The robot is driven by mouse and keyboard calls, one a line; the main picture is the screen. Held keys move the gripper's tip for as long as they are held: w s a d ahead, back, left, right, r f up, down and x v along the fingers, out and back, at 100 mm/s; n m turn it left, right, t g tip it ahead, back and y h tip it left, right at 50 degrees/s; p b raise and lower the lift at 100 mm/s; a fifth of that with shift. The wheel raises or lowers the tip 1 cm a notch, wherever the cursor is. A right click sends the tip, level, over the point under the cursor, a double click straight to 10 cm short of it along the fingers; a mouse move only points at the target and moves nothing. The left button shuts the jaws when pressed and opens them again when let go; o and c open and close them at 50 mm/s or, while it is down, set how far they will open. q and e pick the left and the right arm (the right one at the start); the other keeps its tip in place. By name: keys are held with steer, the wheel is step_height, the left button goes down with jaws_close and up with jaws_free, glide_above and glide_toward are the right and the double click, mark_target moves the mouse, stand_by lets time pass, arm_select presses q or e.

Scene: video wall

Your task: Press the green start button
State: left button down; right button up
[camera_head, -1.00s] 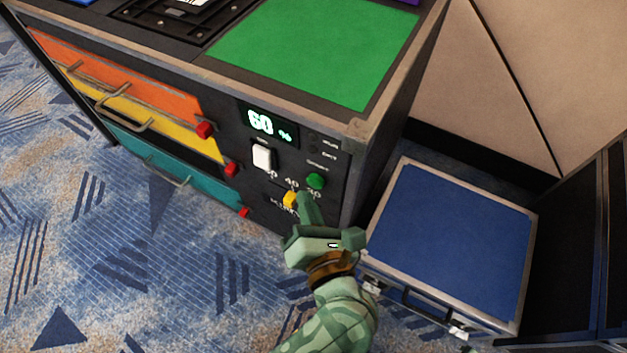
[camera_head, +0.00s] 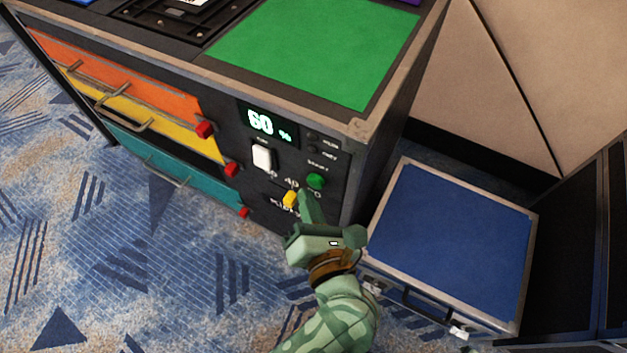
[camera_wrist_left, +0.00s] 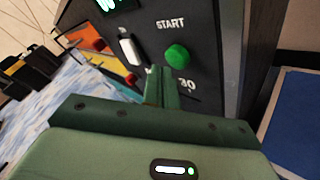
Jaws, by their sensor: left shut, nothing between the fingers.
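The green start button (camera_head: 316,181) is a round knob on the dark front panel, below small white lettering. It also shows in the left wrist view (camera_wrist_left: 177,56) under the word START. My left gripper (camera_head: 304,194) is shut and empty, its fingertips just below and left of the button in the head view. In the left wrist view the shut fingers (camera_wrist_left: 156,74) end left of and below the button, and I see a gap between them sideways. I cannot tell how far the tips are from the panel. My right gripper is not in view.
A yellow knob (camera_head: 290,200) sits just left of my fingertips, with a white switch (camera_head: 262,157) and a 60 % display (camera_head: 262,123) above. Red knobs and coloured drawers (camera_head: 125,80) lie further left. A blue case (camera_head: 452,240) stands to the right.

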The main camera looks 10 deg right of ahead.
arm_select(q)
steer(key=shift+w+d, duration=0.15)
steer(key=shift+w, duration=0.05)
steer(key=shift+w+d, duration=0.35)
steer(key=shift+w, duration=0.1)
stand_by(0.8)
steer(key=shift+s+a, duration=0.1)
steer(key=shift+s, duration=0.05)
steer(key=shift+s+a+p, duration=0.3)
steer(key=shift+s+a, duration=0.2)
steer(key=shift+s, duration=0.15)
steer(key=s+a+p, duration=0.1)
steer(key=s, duration=0.1)
steer(key=s+a+p, duration=0.1)
steer(key=s+a, duration=0.1)
stand_by(0.6)
stand_by(0.7)
